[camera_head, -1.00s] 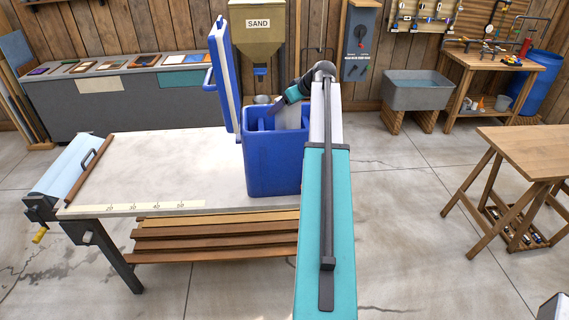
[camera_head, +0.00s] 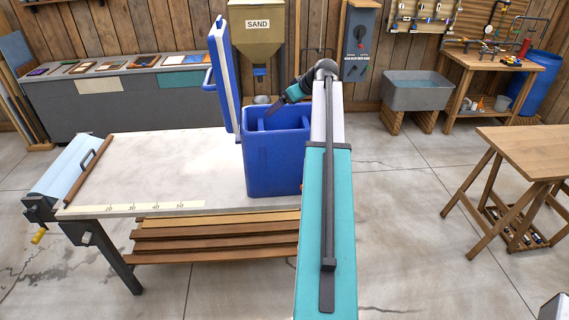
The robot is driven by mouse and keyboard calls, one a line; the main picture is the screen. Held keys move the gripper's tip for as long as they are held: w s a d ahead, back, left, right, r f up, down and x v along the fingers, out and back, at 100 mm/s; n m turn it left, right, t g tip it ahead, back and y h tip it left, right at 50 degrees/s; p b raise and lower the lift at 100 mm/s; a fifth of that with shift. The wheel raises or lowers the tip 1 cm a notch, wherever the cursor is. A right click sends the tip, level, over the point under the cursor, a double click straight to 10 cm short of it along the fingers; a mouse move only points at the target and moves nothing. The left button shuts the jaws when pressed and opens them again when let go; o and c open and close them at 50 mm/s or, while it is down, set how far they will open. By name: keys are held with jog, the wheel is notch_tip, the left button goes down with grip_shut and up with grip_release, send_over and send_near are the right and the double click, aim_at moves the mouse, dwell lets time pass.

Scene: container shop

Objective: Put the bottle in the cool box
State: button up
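The blue cool box (camera_head: 272,165) stands on the right end of the pale worktable, its top open. Its lid (camera_head: 223,80) stands upright at the box's left side. My gripper (camera_head: 270,112) hangs over the box's opening, tilted down to the left. Only one thin dark finger shows clearly, so I cannot tell whether it is open or shut. No bottle shows in or below the gripper. The bottom of the box is hidden behind its front wall, and my arm covers its right side.
The pale worktable (camera_head: 160,165) has a ruler strip on its front edge and a brown bar at its left end. A sand hopper (camera_head: 258,40) stands behind the box. A wooden table (camera_head: 525,145) stands at the right, with open floor between.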

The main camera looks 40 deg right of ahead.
jog(key=b+v, duration=0.4)
jog(key=v, duration=0.9)
jog(key=shift+f, duration=0.1)
dwell(0.8)
